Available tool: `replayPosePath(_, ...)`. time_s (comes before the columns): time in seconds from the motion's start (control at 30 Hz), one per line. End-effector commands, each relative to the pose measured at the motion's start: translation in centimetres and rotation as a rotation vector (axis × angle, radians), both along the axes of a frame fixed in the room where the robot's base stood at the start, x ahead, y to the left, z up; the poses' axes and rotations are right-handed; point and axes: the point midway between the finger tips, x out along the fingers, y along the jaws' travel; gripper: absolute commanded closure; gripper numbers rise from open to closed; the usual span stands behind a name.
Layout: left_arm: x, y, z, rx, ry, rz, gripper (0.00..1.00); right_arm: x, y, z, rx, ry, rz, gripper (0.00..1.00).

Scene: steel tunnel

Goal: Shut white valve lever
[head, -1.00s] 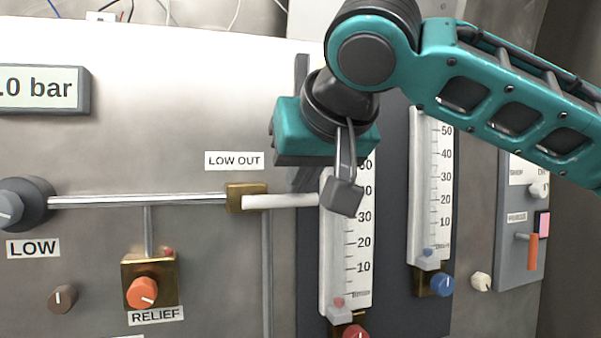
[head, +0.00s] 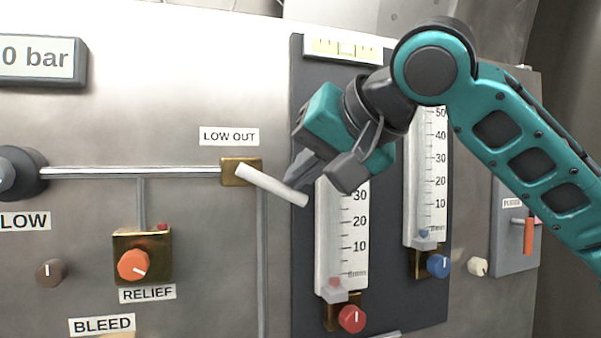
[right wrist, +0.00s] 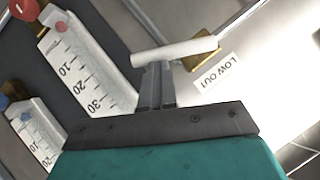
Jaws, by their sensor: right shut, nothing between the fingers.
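The white valve lever (head: 272,185) extends from the brass valve body (head: 229,171) under the LOW OUT label (head: 229,136). It slants down to the right, its free end lower than its pivot. My right gripper (head: 296,184) is shut and empty, with its fingers just above and beside the lever's free end. In the right wrist view the closed fingers (right wrist: 158,72) reach the edge of the white lever (right wrist: 176,52) and seem to touch it from above. The brass body (right wrist: 204,58) shows at the lever's far end. My left gripper is out of view.
A horizontal steel pipe (head: 130,172) runs left from the valve to a round dark knob (head: 14,172). Two white gauge tubes (head: 342,235) stand on a dark panel right of the lever. The orange RELIEF knob (head: 134,265) sits below left.

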Motion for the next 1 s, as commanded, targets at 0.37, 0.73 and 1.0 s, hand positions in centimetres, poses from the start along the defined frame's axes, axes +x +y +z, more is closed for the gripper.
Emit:
replayPosePath(0.37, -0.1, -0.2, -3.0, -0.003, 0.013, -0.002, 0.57, 0.0, 0.4, -2.9, 0.341, 0.117, 0.001, 1.00)
replayPosePath(0.73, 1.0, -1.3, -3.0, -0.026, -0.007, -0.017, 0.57, -0.4, 1.4, -4.7, 0.671, 0.224, 0.003, 1.00)
replayPosePath(1.0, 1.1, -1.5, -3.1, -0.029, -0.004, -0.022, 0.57, -0.7, 2.3, -5.4, 0.870, 0.287, 0.002, 1.00)
